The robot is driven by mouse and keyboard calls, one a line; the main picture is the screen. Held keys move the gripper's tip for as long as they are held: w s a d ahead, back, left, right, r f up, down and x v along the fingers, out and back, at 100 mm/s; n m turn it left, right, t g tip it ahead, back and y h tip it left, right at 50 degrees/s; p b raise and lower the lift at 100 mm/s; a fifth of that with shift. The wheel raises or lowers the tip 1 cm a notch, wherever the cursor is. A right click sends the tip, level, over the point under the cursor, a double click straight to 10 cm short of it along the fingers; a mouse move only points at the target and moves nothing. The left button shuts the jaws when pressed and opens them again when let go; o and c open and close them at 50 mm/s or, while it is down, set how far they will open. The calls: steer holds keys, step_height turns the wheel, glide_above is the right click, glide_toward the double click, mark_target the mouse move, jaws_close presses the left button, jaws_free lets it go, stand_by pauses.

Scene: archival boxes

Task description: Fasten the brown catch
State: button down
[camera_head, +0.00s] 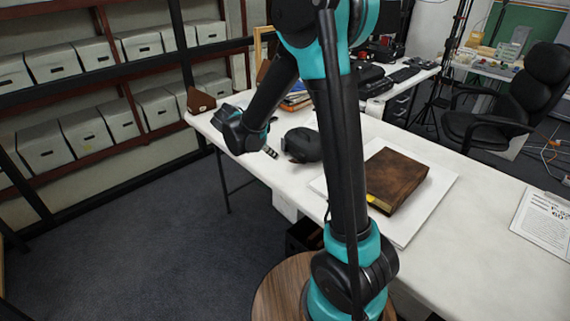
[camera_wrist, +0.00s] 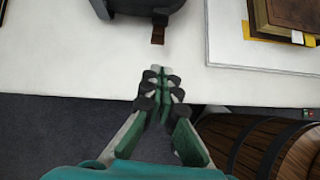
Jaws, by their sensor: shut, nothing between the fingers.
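A dark rounded case (camera_head: 302,145) lies on the white table; its lower part also shows at the top of the wrist view (camera_wrist: 145,5). A short brown catch (camera_wrist: 158,35) sticks out from the case's near edge over the white tabletop. I cannot tell whether it is fastened. I cannot make out the catch in the head view. My gripper (camera_wrist: 157,72) is shut and empty, its tips just short of the catch and apart from it. In the head view my gripper (camera_head: 270,152) is at the table's edge, left of the case.
A brown leather-bound book (camera_head: 397,180) lies on a white board (camera_head: 440,205) to the right. A small brown box (camera_head: 200,100) stands at the table's far left end. A wooden barrel-like surface (camera_wrist: 270,145) is at lower right in the wrist view. The table's front right is largely clear.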

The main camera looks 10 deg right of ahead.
mark_target(291, 161)
steer(key=shift+w+a+n, duration=0.35)
steer(key=shift+a+n, duration=0.05)
steer(key=x, duration=1)
steer(key=shift+d, duration=0.1)
steer(key=shift+w+d+r+y, duration=0.1)
steer(key=shift+d+r+y, duration=0.05)
steer(key=shift+r+y, duration=0.25)
stand_by(0.3)
steer(key=shift+w+d+r+g+y, duration=0.3)
steer(key=shift+d+r+g+y, duration=0.35)
steer(key=shift+r+g+y, duration=0.35)
steer(key=y, duration=0.1)
steer(key=w+d+r+g+y, duration=0.1)
steer(key=d+y, duration=0.1)
steer(key=shift+w+r+g+y, duration=0.15)
steer(key=shift+r+g+y, duration=0.1)
steer(key=shift+g+y, duration=0.15)
steer(key=shift+d+r, duration=0.1)
steer(key=shift+r, duration=0.1)
steer(key=shift+r, duration=0.65)
